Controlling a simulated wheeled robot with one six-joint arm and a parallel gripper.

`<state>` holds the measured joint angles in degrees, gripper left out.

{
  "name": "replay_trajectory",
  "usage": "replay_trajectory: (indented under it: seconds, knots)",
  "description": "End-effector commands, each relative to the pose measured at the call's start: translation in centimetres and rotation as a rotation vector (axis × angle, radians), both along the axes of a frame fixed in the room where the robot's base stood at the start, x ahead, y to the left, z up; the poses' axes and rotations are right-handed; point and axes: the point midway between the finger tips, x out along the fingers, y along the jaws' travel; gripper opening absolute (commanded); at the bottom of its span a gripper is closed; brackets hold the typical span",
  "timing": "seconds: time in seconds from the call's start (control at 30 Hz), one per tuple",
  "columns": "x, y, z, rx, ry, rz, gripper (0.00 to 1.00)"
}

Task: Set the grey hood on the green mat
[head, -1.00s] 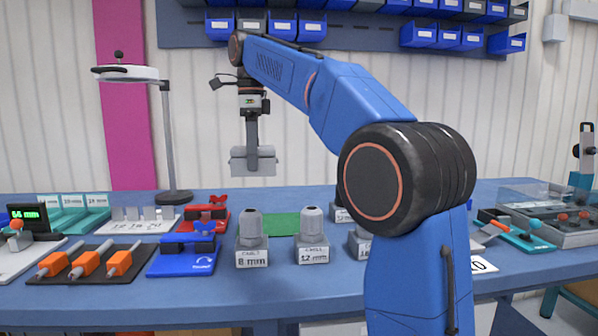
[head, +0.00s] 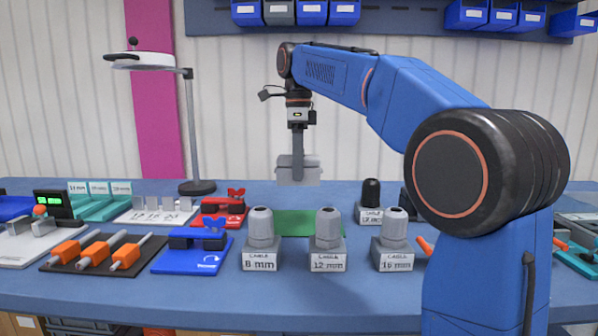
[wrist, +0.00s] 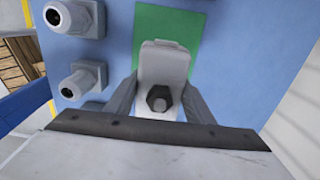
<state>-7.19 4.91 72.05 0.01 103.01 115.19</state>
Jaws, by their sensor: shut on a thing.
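The grey hood (head: 298,172) is a light grey boxy piece held in the air above the bench. My gripper (head: 297,154) is shut on it from above. In the wrist view the hood (wrist: 165,62) sits between the two fingers of my gripper (wrist: 160,92), with a dark hexagonal part on its near side. The green mat (head: 300,226) lies flat on the blue bench, below the hood in the head view and partly behind two cable glands. In the wrist view the mat (wrist: 150,22) shows beyond the hood, which covers part of it. A gap separates hood and mat.
Grey cable glands on labelled blocks, marked 8 mm (head: 261,240), 12 mm (head: 327,240) and 16 mm (head: 396,240), stand in front of the mat. A black-topped gland (head: 370,200) stands right of it. A red fixture (head: 220,208) and a lamp (head: 190,130) stand to the left.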

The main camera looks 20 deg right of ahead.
Motion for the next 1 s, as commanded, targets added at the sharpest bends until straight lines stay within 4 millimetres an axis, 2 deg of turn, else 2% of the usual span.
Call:
replay_trajectory:
  seconds: [0.7,1.0]
  knots:
    - [0.0,0.0,-5.8,-0.001,0.001,0.0,0.19]
    - [0.0,0.0,-6.7,0.0,0.0,0.0,0.19]
